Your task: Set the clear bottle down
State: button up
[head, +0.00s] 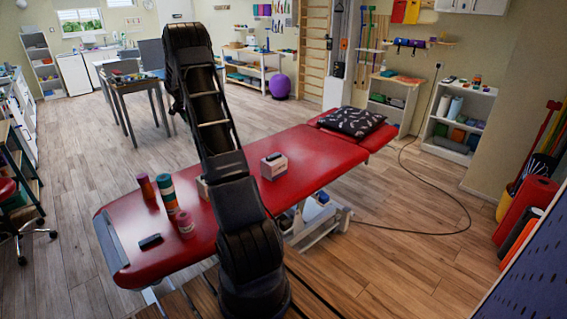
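No clear bottle can be made out in the head view; it may be hidden behind my arm or out of view. My arm rises from the bottom middle across the red treatment table (318,158) and bends at the top. My gripper's fingers do not show, so what they hold cannot be seen. A small pale object (203,188) on the table is partly hidden by my arm, and I cannot tell what it is.
On the table stand a dark red roll (146,187), a teal and orange roll (167,192), a reddish roll (185,224), a black item (150,242) and a whitish box (273,167). A patterned pillow (352,121) lies at the far end. Red surface between the box and pillow is clear.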

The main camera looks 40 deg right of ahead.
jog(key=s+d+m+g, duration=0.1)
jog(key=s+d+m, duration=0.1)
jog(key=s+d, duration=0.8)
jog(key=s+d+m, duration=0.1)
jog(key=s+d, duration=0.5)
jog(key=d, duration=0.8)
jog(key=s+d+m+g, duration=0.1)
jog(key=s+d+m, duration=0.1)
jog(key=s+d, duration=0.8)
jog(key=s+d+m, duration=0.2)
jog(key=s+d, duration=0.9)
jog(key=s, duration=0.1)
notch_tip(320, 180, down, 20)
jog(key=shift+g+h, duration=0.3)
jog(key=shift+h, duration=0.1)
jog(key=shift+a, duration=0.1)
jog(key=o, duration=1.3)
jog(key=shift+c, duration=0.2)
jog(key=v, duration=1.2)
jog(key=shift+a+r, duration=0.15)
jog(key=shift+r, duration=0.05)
